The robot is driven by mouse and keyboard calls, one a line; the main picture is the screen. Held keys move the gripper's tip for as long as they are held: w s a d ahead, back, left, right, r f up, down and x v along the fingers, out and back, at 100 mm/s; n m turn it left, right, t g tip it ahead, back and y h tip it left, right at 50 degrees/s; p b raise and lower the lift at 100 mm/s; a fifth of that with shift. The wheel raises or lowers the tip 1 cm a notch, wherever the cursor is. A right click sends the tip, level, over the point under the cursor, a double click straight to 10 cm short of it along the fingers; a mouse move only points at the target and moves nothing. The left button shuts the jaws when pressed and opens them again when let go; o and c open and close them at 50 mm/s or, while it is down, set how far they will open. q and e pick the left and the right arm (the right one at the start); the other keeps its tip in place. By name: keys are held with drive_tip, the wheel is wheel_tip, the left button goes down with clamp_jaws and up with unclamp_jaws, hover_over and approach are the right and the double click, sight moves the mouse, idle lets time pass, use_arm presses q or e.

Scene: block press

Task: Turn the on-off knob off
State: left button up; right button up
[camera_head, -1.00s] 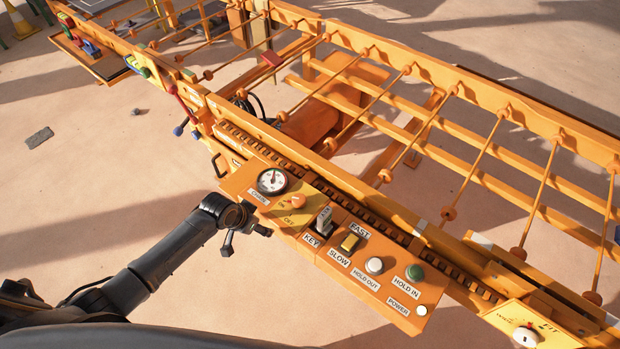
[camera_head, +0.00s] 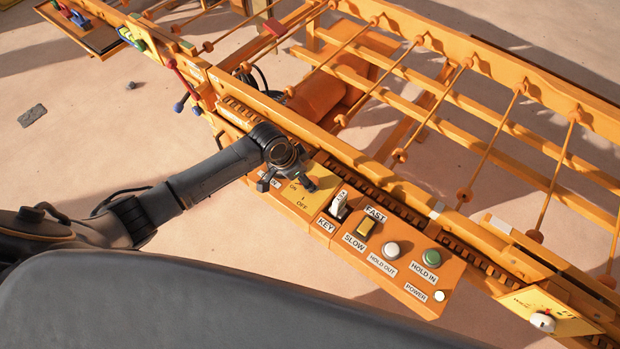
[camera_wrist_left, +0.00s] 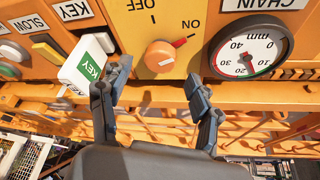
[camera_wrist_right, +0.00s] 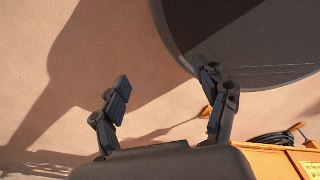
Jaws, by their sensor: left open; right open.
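The orange round on-off knob (camera_wrist_left: 161,56) is in the left wrist view, on a yellow plate (camera_wrist_left: 150,18) marked ON and OFF. Its red pointer points toward ON. My left gripper (camera_wrist_left: 158,82) is open, with one finger to each side of the knob in that picture; I cannot tell how far off they are. In the head view my left gripper (camera_head: 288,183) is over the yellow plate at the panel's left end and hides the knob. My right gripper (camera_wrist_right: 165,90) is open and empty in the right wrist view, above bare ground.
A white key tag (camera_wrist_left: 86,62) is close to one left finger, and a round dial (camera_wrist_left: 250,50) is near the other. On the orange panel are a slow-fast switch (camera_head: 367,227), a white button (camera_head: 391,249) and a green button (camera_head: 431,257).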

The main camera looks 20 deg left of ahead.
use_arm(q)
drive_tip(key=shift+x, duration=1.7)
use_arm(e)
drive_tip(key=shift+w+a+f, duration=0.1)
drive_tip(key=shift+a, duration=0.65)
drive_tip(key=shift+d, duration=0.1)
